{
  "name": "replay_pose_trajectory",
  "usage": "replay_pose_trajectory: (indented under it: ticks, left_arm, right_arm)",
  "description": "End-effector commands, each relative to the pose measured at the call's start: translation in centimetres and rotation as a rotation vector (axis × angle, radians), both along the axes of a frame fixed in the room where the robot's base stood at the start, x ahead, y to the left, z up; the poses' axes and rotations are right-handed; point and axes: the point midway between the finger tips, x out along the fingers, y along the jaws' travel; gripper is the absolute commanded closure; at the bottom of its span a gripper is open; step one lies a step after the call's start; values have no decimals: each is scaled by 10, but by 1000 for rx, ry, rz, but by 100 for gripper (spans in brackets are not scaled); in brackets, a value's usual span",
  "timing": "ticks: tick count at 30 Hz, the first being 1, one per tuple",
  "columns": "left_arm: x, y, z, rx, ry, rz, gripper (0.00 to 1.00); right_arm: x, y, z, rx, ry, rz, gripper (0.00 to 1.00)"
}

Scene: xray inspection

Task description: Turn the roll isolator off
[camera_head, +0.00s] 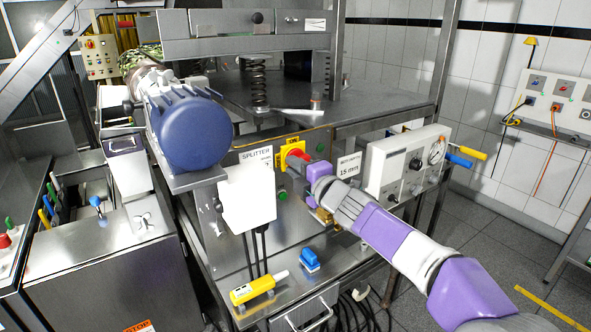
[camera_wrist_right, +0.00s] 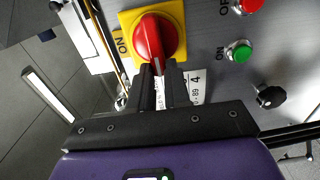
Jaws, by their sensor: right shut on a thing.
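The isolator is a red rotary knob (camera_head: 294,155) on a yellow plate (camera_head: 283,154), on the steel machine panel right of the SPLITTER sign. In the right wrist view the red knob (camera_wrist_right: 155,38) stands on its yellow plate (camera_wrist_right: 125,20), with an ON label (camera_wrist_right: 122,45) at the plate's left edge. My right gripper (camera_head: 306,163) reaches in from the right. In the wrist view its black fingers (camera_wrist_right: 160,72) are close together on the knob's near end, shut on it. The fingers hide part of the plate. My left gripper is not in view.
A green ON button (camera_wrist_right: 238,50), a red button (camera_wrist_right: 250,5) and a black knob (camera_wrist_right: 270,97) sit beside the isolator. A grey gauge box (camera_head: 400,165) stands right of my arm. A blue motor (camera_head: 187,125) overhangs at left. A yellow pendant (camera_head: 257,287) lies below.

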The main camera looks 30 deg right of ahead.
Motion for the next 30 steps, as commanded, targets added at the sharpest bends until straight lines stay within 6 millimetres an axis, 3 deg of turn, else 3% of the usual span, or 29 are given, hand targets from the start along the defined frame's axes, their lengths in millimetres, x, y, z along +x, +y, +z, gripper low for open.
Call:
replay_pose_trajectory:
  ticks: [12,13,18,26,30]
  left_arm:
    - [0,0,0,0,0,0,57]
    - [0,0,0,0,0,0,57]
    - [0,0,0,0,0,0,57]
    - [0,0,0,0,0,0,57]
    - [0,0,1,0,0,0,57]
  right_arm:
    - [0,0,-1,-12,1,-1,100]
    - [0,0,-1,-12,1,-1,82]
    - [0,0,-1,-10,1,0,57]
    - [-1,0,0,-9,0,0,57]
    - [-11,-1,1,-9,-2,-1,57]
